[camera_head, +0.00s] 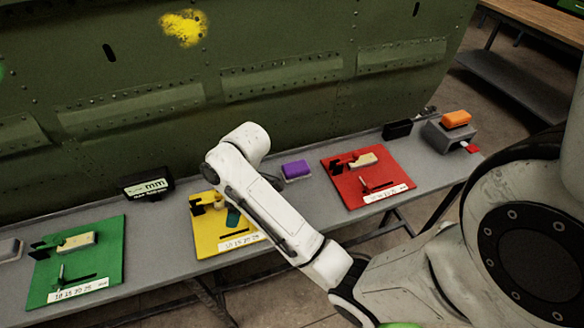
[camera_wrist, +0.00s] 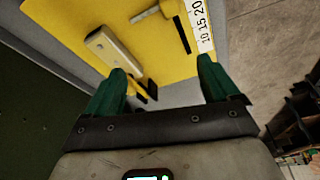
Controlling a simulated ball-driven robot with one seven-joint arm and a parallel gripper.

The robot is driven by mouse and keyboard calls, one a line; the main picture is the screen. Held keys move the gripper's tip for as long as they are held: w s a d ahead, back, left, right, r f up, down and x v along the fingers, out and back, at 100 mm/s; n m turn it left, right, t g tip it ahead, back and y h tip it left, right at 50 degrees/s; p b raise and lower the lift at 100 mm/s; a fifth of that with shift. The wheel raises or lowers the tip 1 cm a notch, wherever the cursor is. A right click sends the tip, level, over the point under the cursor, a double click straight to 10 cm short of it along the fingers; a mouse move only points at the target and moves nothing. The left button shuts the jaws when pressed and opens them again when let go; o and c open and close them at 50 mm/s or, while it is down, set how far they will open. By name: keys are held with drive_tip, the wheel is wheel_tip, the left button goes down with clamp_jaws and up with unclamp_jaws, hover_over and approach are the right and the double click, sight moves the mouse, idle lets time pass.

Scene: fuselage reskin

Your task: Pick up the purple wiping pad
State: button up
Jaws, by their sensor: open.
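The purple wiping pad (camera_head: 297,169) lies on the grey bench between the yellow board and the red board in the head view. It is not visible in the wrist view. My gripper's green fingers (camera_wrist: 162,88) are apart with nothing between them in the wrist view. They are over the yellow board's edge and the grey bench. In the head view my arm hides most of the gripper; a bit of green finger (camera_head: 233,217) shows over the yellow board, left of the pad.
The yellow board (camera_head: 207,240) carries a beige block (camera_wrist: 113,52) and a number strip. A red board (camera_head: 345,190) lies right of the pad, a green board (camera_head: 110,250) far left. An orange block (camera_head: 456,118) sits on a grey box. The green fuselage (camera_head: 270,60) rises behind the bench.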

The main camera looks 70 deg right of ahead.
drive_tip(key=s+d+r+n+g+h, duration=0.1)
drive_tip(key=s+d+r+n+g, duration=0.15)
drive_tip(key=d, duration=1.15)
approach(296, 166)
drive_tip(key=shift+n+g, duration=0.25)
drive_tip(key=f+b, duration=0.3)
drive_tip(key=f, duration=0.1)
drive_tip(key=f+b, duration=0.4)
drive_tip(key=shift+w+a, duration=0.2)
drive_tip(key=shift+f, duration=1.05)
drive_tip(key=c, duration=1.1)
